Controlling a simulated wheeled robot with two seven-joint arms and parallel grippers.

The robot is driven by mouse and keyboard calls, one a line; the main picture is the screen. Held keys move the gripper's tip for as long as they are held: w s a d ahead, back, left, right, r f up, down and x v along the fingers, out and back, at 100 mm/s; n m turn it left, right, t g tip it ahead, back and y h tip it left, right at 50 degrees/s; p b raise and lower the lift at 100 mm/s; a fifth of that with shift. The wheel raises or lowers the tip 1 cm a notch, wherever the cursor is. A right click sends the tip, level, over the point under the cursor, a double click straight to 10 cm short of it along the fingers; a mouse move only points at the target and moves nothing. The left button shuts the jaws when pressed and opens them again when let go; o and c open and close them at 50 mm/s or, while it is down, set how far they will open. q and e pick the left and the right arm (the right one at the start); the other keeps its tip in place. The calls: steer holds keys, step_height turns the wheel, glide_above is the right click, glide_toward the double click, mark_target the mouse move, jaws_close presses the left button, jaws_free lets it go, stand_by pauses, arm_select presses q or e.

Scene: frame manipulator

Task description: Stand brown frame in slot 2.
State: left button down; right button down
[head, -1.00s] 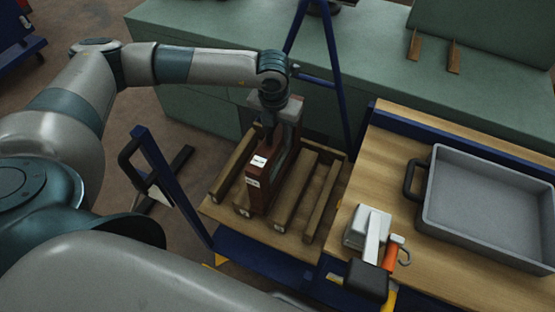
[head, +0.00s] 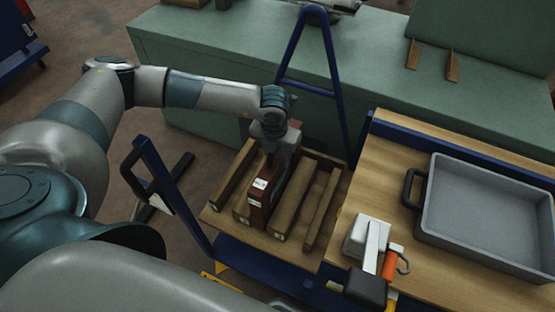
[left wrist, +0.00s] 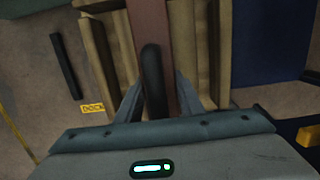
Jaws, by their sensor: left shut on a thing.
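The brown frame (head: 258,205) is a narrow reddish-brown upright piece with small white labels on its near end. It stands between two wooden rails of the slotted wooden rack (head: 225,220), low down in the gap. I cannot read a slot number, and its bottom edge is hidden. My left gripper (head: 271,158) is shut on the frame's top from above. In the left wrist view the frame (left wrist: 150,18) runs between my two fingers (left wrist: 160,105), with wooden rails on both sides.
The rack rests on a blue cart with tall blue end frames (head: 335,95). To the right, a wooden bench holds a grey tray (head: 490,215) and a clamp-like tool with an orange part (head: 391,264). A green bench (head: 200,60) stands behind.

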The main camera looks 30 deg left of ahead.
arm_select(q)
steer(key=shift+f, duration=0.8)
arm_select(e)
steer(key=shift+a, duration=0.35)
arm_select(q)
steer(key=shift+f, duration=0.1)
arm_select(e)
steer(key=shift+f, duration=0.1)
